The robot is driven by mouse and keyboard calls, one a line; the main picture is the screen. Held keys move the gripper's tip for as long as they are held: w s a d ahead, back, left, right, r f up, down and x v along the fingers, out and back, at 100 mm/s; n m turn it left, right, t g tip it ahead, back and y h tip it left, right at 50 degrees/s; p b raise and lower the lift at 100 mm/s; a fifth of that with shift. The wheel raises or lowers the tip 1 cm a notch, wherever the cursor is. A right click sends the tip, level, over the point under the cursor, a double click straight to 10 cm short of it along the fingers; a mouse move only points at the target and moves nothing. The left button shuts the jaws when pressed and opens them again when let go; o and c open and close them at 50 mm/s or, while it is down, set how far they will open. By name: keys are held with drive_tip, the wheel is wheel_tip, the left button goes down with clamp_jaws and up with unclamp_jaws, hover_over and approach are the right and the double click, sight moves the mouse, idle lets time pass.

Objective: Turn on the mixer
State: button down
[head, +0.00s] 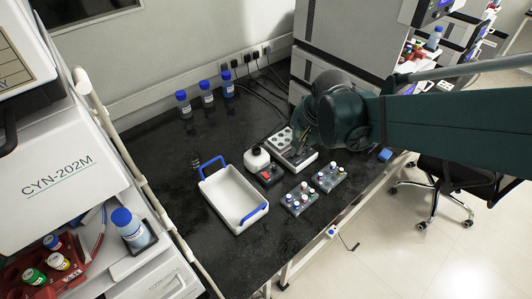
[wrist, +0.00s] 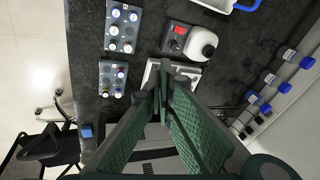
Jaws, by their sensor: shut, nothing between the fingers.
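A small white rounded unit with a dark spot on top (head: 257,159) stands beside a dark box with a red switch (head: 268,174); together they look like the mixer. They also show in the wrist view as the white unit (wrist: 202,43) and the red-switched box (wrist: 177,37). My gripper (wrist: 161,75) is shut and empty. In the wrist view it appears over a pale plate-like device (wrist: 150,72), below the mixer in the picture. In the head view my arm hides most of the gripper. I cannot tell whether the switch is on.
Two grey racks with capped vials (head: 299,199) (head: 329,177) stand right of the mixer. A white tray with blue handles (head: 212,197) lies to its left. A plate with round wells (head: 279,139) is behind. Several blue-capped bottles (head: 207,94) stand along the wall.

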sight(264, 173)
drive_tip(key=w+a+f+m+g+p, duration=0.1)
drive_tip(key=w+a+f+m+p, duration=0.1)
drive_tip(key=w+a+f, duration=0.2)
drive_tip(key=shift+w+a+f+m+g+p, duration=0.4)
drive_tip(key=shift+a+f, duration=1.1)
drive_tip(key=shift+a, duration=1.25)
drive_tip(key=shift+f, duration=0.15)
drive_tip(key=shift+b+x, duration=1.25)
drive_tip(key=shift+x, duration=5.6)
drive_tip(key=shift+a, duration=0.15)
drive_tip(key=shift+w, duration=0.1)
drive_tip(key=shift+a+f, duration=0.1)
drive_tip(key=shift+f, duration=0.05)
